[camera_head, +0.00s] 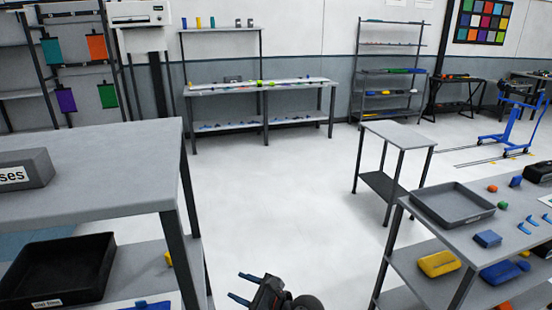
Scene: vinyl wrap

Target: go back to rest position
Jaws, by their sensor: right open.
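My right gripper (237,286) shows at the bottom edge, left of the middle. Its two blue-tipped fingers point left and stand apart, with nothing between them. It is over the bare floor between the left table and the right table, touching neither. Most of its arm is cut off by the lower edge. My left gripper is not in view.
A grey two-level table (95,170) is close on the left. A right table (455,235) holds a dark tray (452,204) and small coloured parts. A small stand (400,131) is behind it. Workbenches and shelves line the far wall. The middle floor (285,200) is clear.

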